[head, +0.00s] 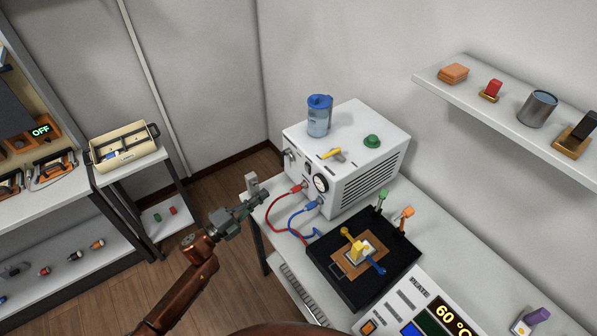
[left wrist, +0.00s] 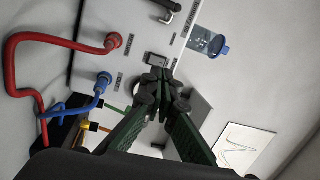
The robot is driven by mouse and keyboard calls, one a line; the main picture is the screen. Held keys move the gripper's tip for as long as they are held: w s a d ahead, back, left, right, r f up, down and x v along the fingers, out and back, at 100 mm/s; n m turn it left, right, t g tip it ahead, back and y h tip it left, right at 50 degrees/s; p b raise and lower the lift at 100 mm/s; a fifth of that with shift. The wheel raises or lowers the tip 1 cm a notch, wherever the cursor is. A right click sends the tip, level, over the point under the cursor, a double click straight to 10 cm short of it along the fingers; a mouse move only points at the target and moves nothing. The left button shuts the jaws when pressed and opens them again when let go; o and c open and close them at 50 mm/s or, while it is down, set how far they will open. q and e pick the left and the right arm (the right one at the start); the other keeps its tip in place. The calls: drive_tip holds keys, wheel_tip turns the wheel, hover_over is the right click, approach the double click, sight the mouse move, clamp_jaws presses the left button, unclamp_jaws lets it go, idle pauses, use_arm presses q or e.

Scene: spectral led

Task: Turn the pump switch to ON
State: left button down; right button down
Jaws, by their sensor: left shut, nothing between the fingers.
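The white pump box (head: 368,170) stands on the bench, with a round gauge (head: 320,183) and a red and a blue hose on its front panel. A small dark switch (head: 307,168) sits on that panel above the gauge. In the left wrist view a small switch-like part (left wrist: 154,59) shows just beyond the fingertips; its position cannot be read. My left gripper (head: 261,197) is shut and empty, in front of the panel. Its closed fingertips (left wrist: 160,82) hide part of the panel in the wrist view; contact cannot be told. My right gripper is not in view.
The red hose (head: 270,212) and blue hose (head: 292,216) loop beside my left gripper. A black tray (head: 330,262) lies in front of the box. A blue-lidded container (head: 319,118) stands on top. A wall shelf (head: 500,112) is at the right.

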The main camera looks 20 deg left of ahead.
use_arm(q)
drive_tip(key=d+r+m+g+h, duration=0.1)
drive_tip(key=d+r+m+h, duration=0.1)
approach(307, 167)
drive_tip(key=shift+m, duration=0.3)
drive_tip(key=x, duration=0.6)
drive_tip(key=shift+w+d, duration=0.25)
drive_tip(key=shift+w, duration=0.05)
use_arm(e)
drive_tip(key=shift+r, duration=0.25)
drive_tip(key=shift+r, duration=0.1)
